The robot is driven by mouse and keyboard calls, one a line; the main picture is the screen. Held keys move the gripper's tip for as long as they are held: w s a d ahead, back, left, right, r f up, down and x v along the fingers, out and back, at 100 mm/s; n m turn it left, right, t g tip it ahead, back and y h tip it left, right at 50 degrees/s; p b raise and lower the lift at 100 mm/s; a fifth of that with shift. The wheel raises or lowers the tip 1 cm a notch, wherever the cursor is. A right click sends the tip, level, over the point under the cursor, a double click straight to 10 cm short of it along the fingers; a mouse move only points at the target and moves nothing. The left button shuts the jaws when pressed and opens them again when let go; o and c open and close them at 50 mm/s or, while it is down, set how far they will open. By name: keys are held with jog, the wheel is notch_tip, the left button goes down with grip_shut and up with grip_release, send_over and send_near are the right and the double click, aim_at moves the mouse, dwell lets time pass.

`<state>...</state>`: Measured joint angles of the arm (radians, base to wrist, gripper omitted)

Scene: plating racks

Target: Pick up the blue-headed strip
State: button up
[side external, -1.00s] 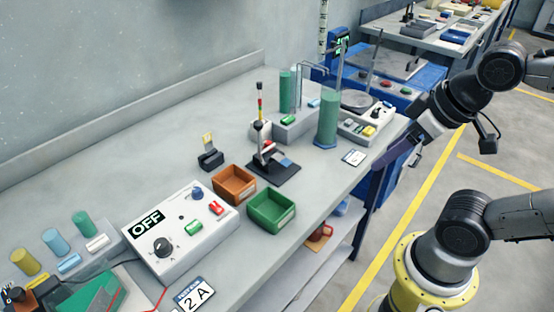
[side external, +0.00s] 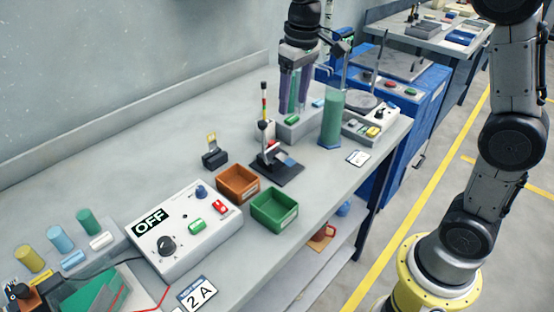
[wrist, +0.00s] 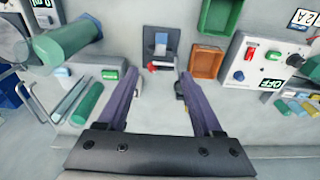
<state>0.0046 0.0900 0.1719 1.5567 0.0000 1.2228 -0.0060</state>
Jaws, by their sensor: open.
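I cannot clearly single out a blue-headed strip. A black-based stand (side external: 292,174) on the bench carries a small blue patch (side external: 286,163) and an upright rod with a red and yellow section. In the wrist view the stand (wrist: 173,36) and blue patch (wrist: 161,39) lie ahead of the fingers. A small black holder (side external: 214,159) with a yellow piece stands left of it. My gripper (side external: 293,108) points down with purple fingers, in front of the grey station at the back. The wrist view shows my gripper (wrist: 160,80) open, with nothing between its fingers.
Orange (side external: 236,199) and green (side external: 275,224) bins sit in front of the stand. A control box (side external: 185,258) reading OFF is at the front left. A tall green cylinder (side external: 331,118) stands close right of my gripper. Bare bench (side external: 150,150) lies to the left.

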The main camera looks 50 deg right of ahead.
notch_tip(320, 180, down, 4)
jog(key=w+g, duration=0.1)
jog(key=w, duration=0.1)
send_over(284, 158)
notch_tip(284, 158, down, 8)
jog(key=shift+s+d+f, duration=0.15)
jog(key=shift+f, duration=3.1)
grip_shut()
